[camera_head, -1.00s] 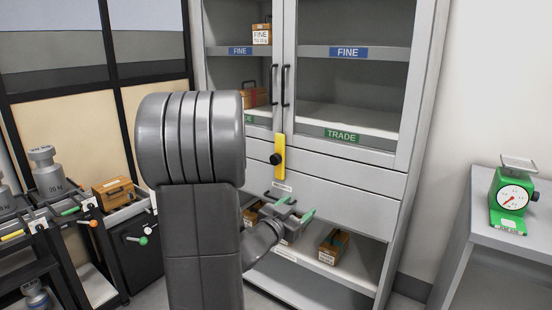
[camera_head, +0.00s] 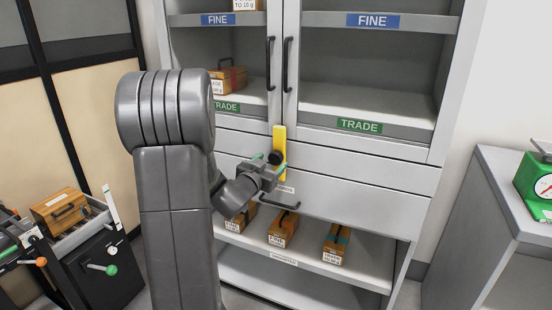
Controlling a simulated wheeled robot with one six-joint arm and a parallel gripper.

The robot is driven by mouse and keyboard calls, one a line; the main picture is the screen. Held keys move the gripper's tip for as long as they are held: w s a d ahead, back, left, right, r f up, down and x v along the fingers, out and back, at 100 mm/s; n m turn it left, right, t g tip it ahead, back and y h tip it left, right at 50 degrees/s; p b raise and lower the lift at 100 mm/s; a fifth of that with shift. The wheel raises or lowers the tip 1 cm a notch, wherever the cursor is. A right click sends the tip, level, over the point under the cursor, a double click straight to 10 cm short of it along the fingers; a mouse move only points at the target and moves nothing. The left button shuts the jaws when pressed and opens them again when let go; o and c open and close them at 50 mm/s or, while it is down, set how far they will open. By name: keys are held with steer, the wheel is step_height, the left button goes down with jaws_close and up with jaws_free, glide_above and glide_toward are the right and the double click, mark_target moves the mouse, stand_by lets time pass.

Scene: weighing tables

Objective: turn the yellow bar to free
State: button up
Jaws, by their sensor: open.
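The yellow bar (camera_head: 280,143) stands upright on the front of the grey cabinet, across the drawer fronts below the door handles. A black round knob (camera_head: 275,158) sits on its lower half. My gripper (camera_head: 270,164), with green-tipped fingers, is open at the bar's lower part, close to the knob. From this view I cannot tell whether the fingers touch the knob or bar. A small label (camera_head: 284,188) below the bar is too small to read.
Glass doors with black handles (camera_head: 288,66) rise above the bar. A drawer handle (camera_head: 281,201) and a shelf with several wooden boxes (camera_head: 336,244) lie below. A green scale (camera_head: 536,188) stands on a table at right; a black cart (camera_head: 95,270) is at left.

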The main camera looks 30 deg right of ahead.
mark_target(274, 160)
steer(key=shift+x, duration=2.25)
steer(key=shift+c, duration=0.2)
steer(key=c, duration=1.3)
steer(key=shift+f, duration=0.1)
